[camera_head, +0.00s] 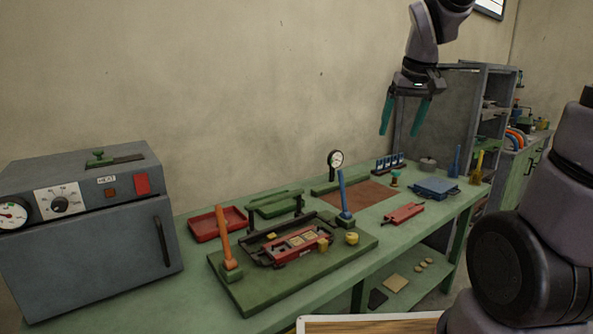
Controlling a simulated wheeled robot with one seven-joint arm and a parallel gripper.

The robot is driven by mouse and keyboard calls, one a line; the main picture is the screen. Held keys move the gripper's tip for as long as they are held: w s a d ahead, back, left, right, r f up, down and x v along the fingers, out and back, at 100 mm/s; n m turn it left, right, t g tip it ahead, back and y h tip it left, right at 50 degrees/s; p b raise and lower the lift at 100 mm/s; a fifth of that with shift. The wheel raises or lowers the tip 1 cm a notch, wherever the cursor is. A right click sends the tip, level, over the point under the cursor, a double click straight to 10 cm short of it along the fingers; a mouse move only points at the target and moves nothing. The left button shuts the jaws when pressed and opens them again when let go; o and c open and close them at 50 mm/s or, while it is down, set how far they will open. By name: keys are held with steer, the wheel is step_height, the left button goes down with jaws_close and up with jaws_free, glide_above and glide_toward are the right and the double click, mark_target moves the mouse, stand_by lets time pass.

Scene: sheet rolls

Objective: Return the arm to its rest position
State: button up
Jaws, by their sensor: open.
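My gripper (405,116) hangs at the upper right of the head view, at the end of my arm. Its two teal fingers point down and stand apart, with nothing between them. It is in the air above the right part of the green workbench (196,290), clear of everything on it. Part of my arm fills the right edge of the view.
A grey oven (85,245) stands at left. A green board (250,292) with a red fixture, an orange lever (224,236) and a blue lever (343,192) is mid-bench. A red tray (203,229) lies behind. Grey shelving (440,115) stands behind my gripper at right.

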steer(key=s+r+m+t, duration=0.1)
steer(key=s+r+m, duration=0.1)
steer(key=s, duration=0.5)
steer(key=s+r+m+t+y, duration=0.1)
steer(key=s+r+m+t, duration=0.1)
steer(key=s, duration=0.5)
steer(key=shift+d+r, duration=0.25)
steer(key=shift+r, duration=0.55)
steer(key=shift+s, duration=0.1)
